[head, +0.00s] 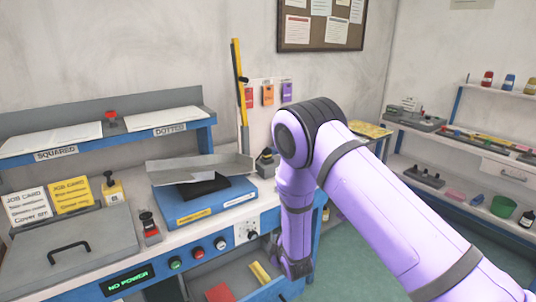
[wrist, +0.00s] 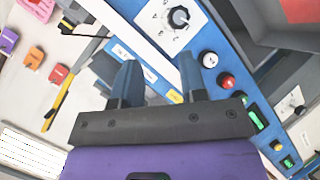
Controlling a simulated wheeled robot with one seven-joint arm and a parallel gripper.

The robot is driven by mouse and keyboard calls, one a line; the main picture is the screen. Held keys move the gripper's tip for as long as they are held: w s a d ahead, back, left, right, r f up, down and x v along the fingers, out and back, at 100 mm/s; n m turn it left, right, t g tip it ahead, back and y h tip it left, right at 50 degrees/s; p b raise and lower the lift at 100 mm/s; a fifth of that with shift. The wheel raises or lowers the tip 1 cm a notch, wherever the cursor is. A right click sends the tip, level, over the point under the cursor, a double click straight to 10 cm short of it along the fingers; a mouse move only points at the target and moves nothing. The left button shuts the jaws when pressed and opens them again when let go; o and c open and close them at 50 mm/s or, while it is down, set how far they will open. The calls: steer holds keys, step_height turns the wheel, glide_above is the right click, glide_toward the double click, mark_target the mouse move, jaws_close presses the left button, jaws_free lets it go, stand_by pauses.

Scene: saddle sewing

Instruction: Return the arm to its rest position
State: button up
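My purple arm (head: 380,205) reaches in from the lower right of the head view, bends at a dark elbow joint and hangs down at the right end of the workbench. In the wrist view the two blue-grey fingers of my gripper (wrist: 158,70) stand apart, with nothing held between them. Beyond them are the bench's blue front edge and a white panel with a black dial (wrist: 178,18). In the head view the fingertips cannot be made out clearly.
The bench holds a blue box (head: 205,203) with a grey metal tray (head: 170,172) on top, left of my arm. An upright yellow-black bar (head: 238,85) stands behind. An open drawer (head: 245,290) juts out below. Shelves (head: 470,140) stand right; green floor (head: 350,265) is clear.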

steer(key=d+r+m+g+h, duration=0.1)
steer(key=d+r+m, duration=0.3)
steer(key=r, duration=0.9)
steer(key=d+r+m+g+h, duration=0.15)
steer(key=d+r, duration=0.45)
steer(key=r, duration=0.8)
steer(key=s+d+r+m+g, duration=0.2)
steer(key=s+d+r+m, duration=0.3)
steer(key=s+d+r, duration=0.55)
steer(key=s+d+r+m, duration=0.1)
steer(key=s+d+r, duration=0.1)
steer(key=s, duration=0.7)
steer(key=s+d+r+m+g+h, duration=0.1)
steer(key=s+r, duration=0.3)
steer(key=s, duration=0.5)
steer(key=s+d+r+m+g, duration=0.1)
steer(key=s+d+r+m, duration=0.2)
steer(key=s, duration=0.6)
steer(key=shift+s+d+r+h, duration=0.25)
steer(key=shift+d+r+h, duration=0.15)
steer(key=shift+d, duration=0.15)
